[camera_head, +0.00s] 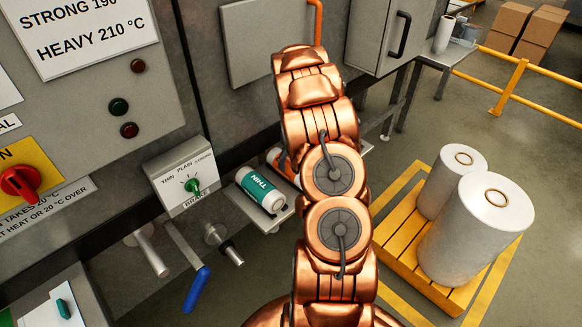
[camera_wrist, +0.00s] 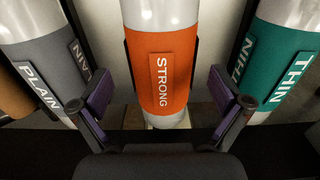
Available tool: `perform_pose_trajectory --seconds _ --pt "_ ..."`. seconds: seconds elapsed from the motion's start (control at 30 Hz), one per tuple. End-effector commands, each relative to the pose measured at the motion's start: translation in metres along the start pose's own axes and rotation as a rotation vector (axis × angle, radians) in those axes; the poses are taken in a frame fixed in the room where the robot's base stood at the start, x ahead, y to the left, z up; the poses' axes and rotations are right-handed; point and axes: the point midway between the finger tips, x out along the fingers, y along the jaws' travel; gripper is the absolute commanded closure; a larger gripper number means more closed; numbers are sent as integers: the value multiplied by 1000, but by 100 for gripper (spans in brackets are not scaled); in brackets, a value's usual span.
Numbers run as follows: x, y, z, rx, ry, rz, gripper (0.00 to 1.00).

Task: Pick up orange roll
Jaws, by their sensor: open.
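My gripper (camera_wrist: 165,105) is open, with one purple-padded finger on each side of the lower part of the orange roll. In the head view my arm covers the gripper.
A teal THIN roll (camera_wrist: 285,65) lies to the right of the orange one and a grey PLAIN roll (camera_wrist: 45,70) to the left, both close to my fingers. In the head view the teal roll (camera_head: 262,190) rests on a shelf (camera_head: 270,222) by the brake box (camera_head: 185,178). A pallet (camera_head: 395,245) with white rolls stands at right.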

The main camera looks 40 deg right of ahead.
Motion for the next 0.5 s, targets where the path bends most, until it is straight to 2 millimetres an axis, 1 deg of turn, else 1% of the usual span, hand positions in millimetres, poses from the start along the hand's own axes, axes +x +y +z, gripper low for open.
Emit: perform_pose_trajectory --seconds 0.17,0.5 --pt "10 -1 0 -1 -3 -1 0" --pt "45 -3 0 0 -2 -1 0"
